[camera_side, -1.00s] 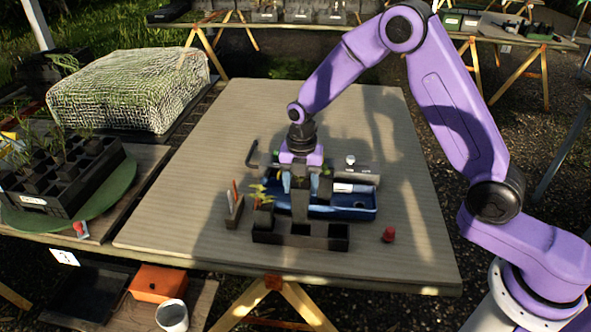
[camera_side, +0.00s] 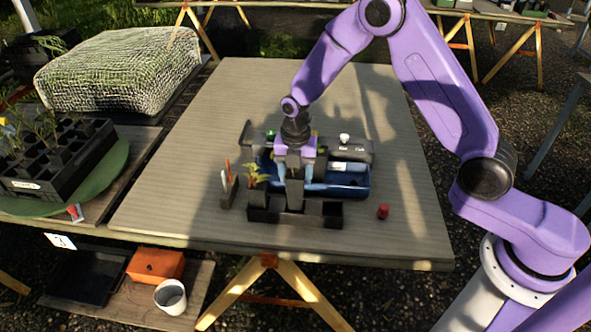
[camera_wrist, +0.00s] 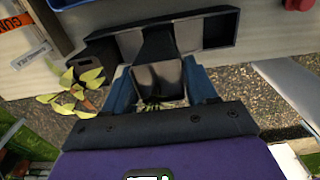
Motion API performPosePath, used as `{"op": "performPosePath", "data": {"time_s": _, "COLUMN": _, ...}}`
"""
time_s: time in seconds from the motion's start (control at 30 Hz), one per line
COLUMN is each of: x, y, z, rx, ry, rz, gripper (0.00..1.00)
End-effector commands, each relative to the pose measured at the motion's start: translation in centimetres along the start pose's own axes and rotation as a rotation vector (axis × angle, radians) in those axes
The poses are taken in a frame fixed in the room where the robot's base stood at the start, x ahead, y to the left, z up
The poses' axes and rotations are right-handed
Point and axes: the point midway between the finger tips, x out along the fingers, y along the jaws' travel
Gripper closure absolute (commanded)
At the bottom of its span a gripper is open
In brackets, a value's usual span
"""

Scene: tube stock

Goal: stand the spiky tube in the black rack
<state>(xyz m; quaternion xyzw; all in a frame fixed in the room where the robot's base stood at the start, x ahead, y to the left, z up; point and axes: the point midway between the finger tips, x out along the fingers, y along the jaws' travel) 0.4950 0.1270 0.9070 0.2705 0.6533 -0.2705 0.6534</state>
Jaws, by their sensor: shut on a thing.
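The black rack (camera_side: 324,214) is a low row of square cells at the front of the table. It also shows at the top of the wrist view (camera_wrist: 222,28). My gripper (camera_side: 294,158) is shut on the spiky tube (camera_side: 294,190), a tall dark square tube, upright over the rack's middle. In the wrist view the spiky tube's open top (camera_wrist: 160,76) shows narrow green leaves between my fingers. Its lower end meets the rack at a middle cell; how deep it sits is hidden. A leafy tube (camera_side: 257,200) stands at the rack's left end.
A blue tray (camera_side: 350,190) lies close behind the rack, with a grey bar-shaped object (camera_side: 355,150) behind it. A small holder with upright labels (camera_side: 228,190) stands left. A red knob-like object (camera_side: 383,212) lies right. The table's left and back are clear.

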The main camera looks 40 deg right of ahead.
Motion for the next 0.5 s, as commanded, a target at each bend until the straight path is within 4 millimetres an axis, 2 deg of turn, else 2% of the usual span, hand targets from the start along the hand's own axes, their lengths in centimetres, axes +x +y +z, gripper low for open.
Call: {"op": "performPosePath", "data": {"time_s": 0.5, "x": 2.2, "y": 0.0, "z": 0.0, "rx": 0.0, "ry": 0.0, "rz": 0.0, "gripper": 0.97}}
